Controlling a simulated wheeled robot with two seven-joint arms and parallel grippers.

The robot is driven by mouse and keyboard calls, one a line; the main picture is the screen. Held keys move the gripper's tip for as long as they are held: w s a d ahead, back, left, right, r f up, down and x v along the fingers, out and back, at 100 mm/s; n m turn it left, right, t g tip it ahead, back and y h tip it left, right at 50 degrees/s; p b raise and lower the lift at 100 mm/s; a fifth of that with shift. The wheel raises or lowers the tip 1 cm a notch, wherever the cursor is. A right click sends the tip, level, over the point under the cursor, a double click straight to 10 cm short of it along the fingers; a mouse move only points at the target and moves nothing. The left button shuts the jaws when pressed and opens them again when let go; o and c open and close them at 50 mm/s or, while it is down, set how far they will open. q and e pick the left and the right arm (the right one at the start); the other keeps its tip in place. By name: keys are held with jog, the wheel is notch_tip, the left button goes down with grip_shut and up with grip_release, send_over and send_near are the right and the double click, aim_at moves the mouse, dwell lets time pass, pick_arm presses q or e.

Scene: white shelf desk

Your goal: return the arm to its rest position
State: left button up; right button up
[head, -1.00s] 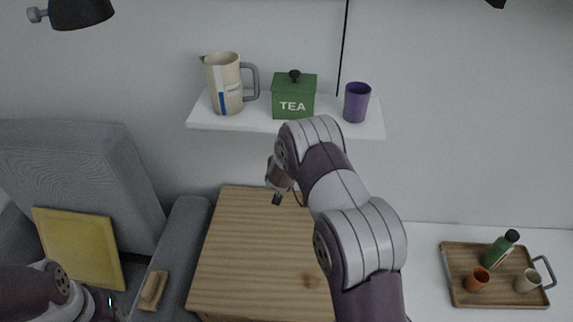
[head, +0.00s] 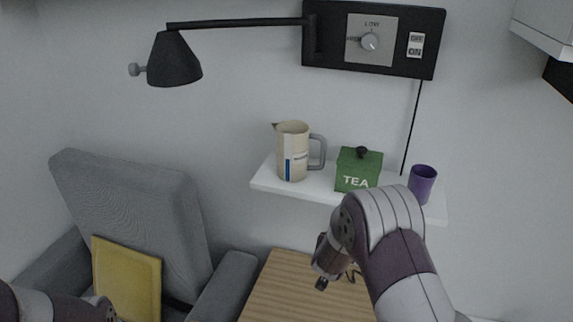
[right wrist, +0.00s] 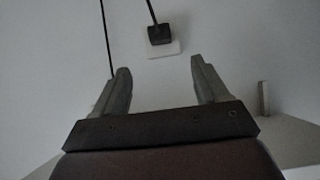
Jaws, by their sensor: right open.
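My right arm reaches up from the lower right in the head view. Its gripper (head: 321,284) hangs above the wooden desk top (head: 285,289), in front of and below the white wall shelf. In the right wrist view my right gripper (right wrist: 161,85) shows two fingers apart with nothing between them. Beyond the fingers are the pale wall and a black plug on a white socket (right wrist: 161,36). My left arm shows only in part at the lower left of the head view, and its fingers are not visible.
A white shelf (head: 306,193) holds a cream pitcher (head: 293,151), a green TEA box (head: 357,171) and a purple cup (head: 422,184). A black lamp (head: 173,60) and a control panel (head: 338,40) are on the wall. A grey armchair (head: 130,205) with a yellow cushion (head: 127,278) stands left.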

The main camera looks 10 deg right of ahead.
jog(key=s+a+f+n+g+y+p, duration=0.25)
jog(key=s+a+g+y, duration=0.25)
jog(key=s+a, duration=0.45)
jog(key=s+a+r+n+g+p, duration=0.1)
jog(key=s+r+n+g+p, duration=0.2)
jog(key=s+r, duration=1.1)
jog(key=shift+s+a+r+n+y+p, duration=0.15)
jog(key=shift+s+r+n+y+p, duration=0.2)
jog(key=shift+s+n+p, duration=0.5)
jog(key=shift+s+m, duration=0.15)
jog(key=shift+m, duration=0.15)
